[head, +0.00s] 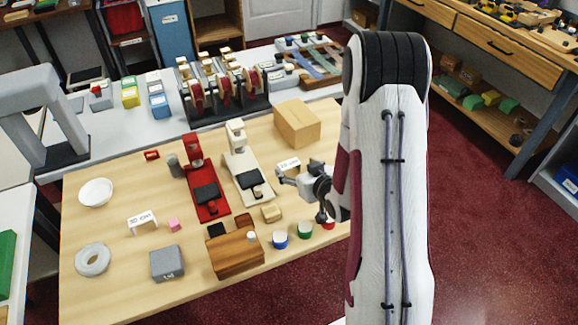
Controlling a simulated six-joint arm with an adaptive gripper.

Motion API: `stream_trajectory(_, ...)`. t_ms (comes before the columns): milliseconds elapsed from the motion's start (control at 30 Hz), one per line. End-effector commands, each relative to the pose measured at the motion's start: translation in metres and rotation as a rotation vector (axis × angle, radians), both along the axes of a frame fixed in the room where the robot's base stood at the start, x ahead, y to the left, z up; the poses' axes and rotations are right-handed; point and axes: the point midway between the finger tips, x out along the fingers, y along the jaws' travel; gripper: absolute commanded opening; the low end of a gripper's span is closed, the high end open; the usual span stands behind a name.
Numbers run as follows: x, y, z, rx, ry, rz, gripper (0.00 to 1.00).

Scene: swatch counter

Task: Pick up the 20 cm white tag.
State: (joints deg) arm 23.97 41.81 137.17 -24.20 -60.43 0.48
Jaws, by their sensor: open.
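A white tent-shaped tag (289,165) stands on the wooden table near the front of a wooden block; its small print looks like 20 cm, partly hard to read. A second white tag (142,221) stands at the table's left; its print is blurred, perhaps 50 cm. My gripper (301,197) is open and empty, with one finger reaching left just below the first tag in the picture. It appears apart from the tag, though the exact gap is hard to tell.
A wooden block (298,123) stands behind the first tag. A cream stand (243,165) and red stand (200,180) are to the left. Blue (280,240) and green (305,230) pots and a wooden box (235,255) stand in front. My arm hides the table's right side.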

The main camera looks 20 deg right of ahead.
Motion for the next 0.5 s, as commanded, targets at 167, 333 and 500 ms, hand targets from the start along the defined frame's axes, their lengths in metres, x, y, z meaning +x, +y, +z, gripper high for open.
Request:
stream_trajectory(167,0.000,0.000,0.000,0.000,0.000,0.000,0.67)
stream_trajectory(333,0.005,0.002,-0.003,0.000,0.000,0.001,0.67)
stream_trajectory(500,0.019,0.005,-0.011,0.000,0.000,0.002,0.67)
